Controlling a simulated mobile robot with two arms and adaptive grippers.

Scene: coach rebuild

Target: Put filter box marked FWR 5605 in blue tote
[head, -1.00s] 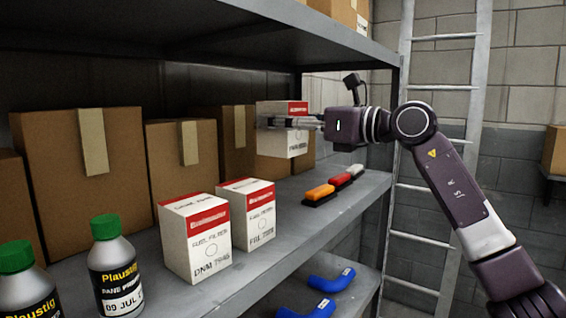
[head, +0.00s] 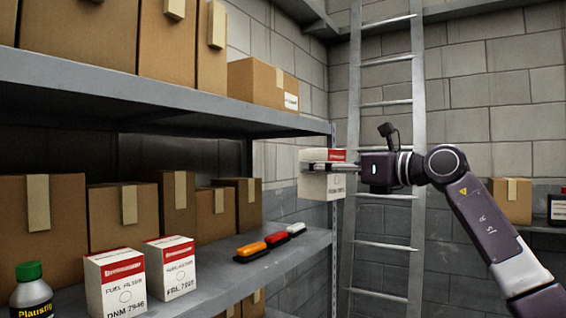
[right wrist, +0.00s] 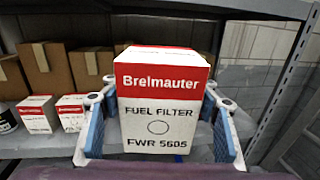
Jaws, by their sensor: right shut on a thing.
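The filter box marked FWR 5605 (right wrist: 158,100) is white with a red band reading Brelmauter. It shows upright in the right wrist view, between the two fingers of my right gripper (right wrist: 158,125). In the head view the same box (head: 322,187) is held by my right gripper (head: 330,168) in front of the shelf's right end post, above shelf level. My right gripper is shut on it. My left gripper is not in view. No blue tote shows in these frames.
Two similar filter boxes, DNM 7946 (head: 116,284) and FRL (head: 169,268), stand on the shelf (head: 215,285). Brushes (head: 270,243) lie to their right. Cardboard boxes (head: 115,218) line the back. A ladder (head: 385,240) leans behind my right arm.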

